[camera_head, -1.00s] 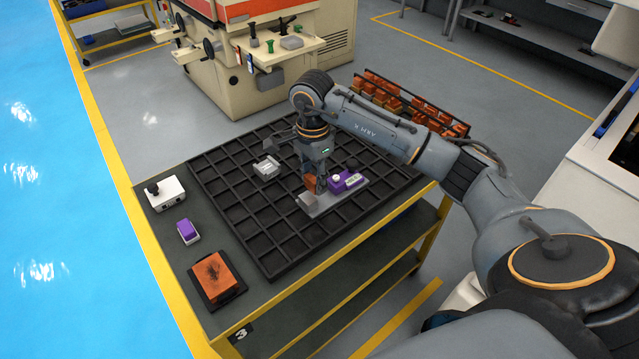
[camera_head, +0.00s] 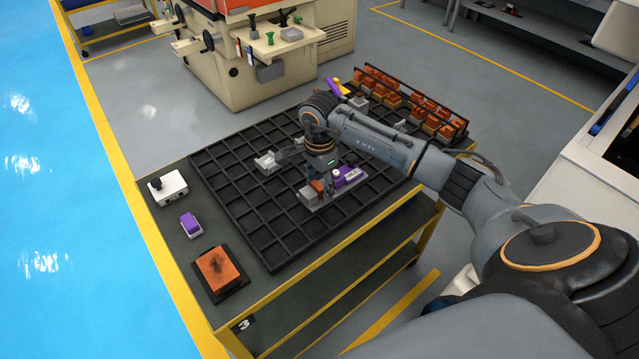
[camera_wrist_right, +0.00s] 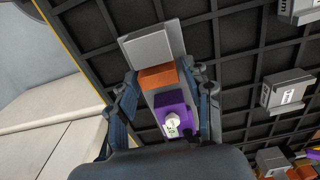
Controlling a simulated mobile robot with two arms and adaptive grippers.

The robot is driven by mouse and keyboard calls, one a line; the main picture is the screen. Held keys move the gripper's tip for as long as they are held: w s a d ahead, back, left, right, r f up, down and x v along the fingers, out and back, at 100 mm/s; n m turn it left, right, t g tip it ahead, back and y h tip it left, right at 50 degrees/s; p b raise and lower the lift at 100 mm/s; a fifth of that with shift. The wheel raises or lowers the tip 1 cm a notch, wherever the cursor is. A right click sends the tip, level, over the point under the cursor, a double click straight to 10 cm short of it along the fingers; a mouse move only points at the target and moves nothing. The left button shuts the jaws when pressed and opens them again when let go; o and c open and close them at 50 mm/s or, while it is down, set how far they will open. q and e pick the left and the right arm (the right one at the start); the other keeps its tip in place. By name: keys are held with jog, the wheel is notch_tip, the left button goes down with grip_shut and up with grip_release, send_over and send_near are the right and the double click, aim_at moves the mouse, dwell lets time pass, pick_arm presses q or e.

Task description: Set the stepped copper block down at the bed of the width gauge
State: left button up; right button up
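The copper block (camera_head: 318,187) is a small orange-brown piece at the width gauge. The gauge has a grey base (camera_head: 323,203), a grey end block (camera_head: 307,196) and a purple body with a display (camera_head: 350,177). In the right wrist view the copper block (camera_wrist_right: 158,77) sits between the grey end block (camera_wrist_right: 153,45) and the purple body (camera_wrist_right: 175,103). My right gripper (camera_head: 319,178) points down over the gauge, with its fingertips (camera_wrist_right: 161,72) close against both sides of the block. The block's underside is hidden, so contact with the bed cannot be seen. My left gripper is not in view.
The gauge stands on a black gridded mat (camera_head: 268,232). A grey device (camera_head: 266,163) is left of the gripper. A white box (camera_head: 168,187), a purple-topped block (camera_head: 191,225) and a copper plate (camera_head: 217,268) lie along the left. A rack of copper pieces (camera_head: 410,100) stands behind.

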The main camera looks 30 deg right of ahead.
aim_at(319, 184)
jog(key=shift+r, duration=0.1)
jog(key=shift+r, duration=0.2)
notch_tip(319, 184, up, 12)
jog(key=b, duration=0.3)
jog(key=shift+f, duration=0.15)
